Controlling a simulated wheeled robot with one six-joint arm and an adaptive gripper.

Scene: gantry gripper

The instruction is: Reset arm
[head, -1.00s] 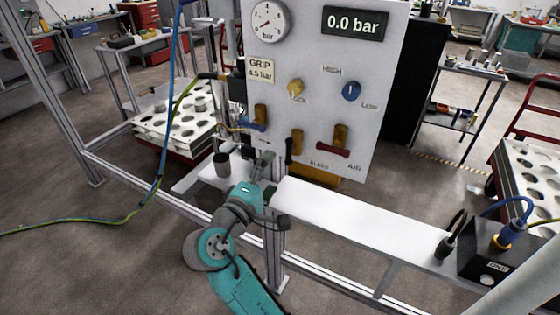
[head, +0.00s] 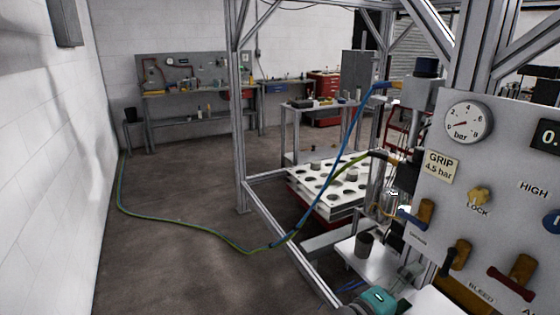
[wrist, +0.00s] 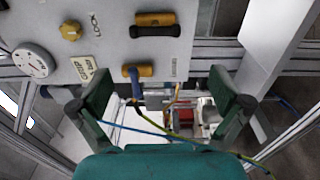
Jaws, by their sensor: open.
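My gripper (wrist: 157,108) is open in the wrist view, with its two dark fingers spread and nothing between them. Beyond the fingers are the panel's lower edge, hoses and part of the gantry mechanism. In the head view only a teal piece of my arm (head: 378,300) shows at the bottom edge, below the control panel (head: 440,215). The gripper's fingers are hard to make out there. The panel also shows upside down in the wrist view (wrist: 110,42), with its gauge, yellow lock knob and handles.
A white tray with round holes (head: 312,186) stands behind the gantry frame (head: 240,120). A grey cup (head: 364,244) sits on a white ledge. Blue and green hoses (head: 270,246) hang from the gantry and run over the floor to the left wall.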

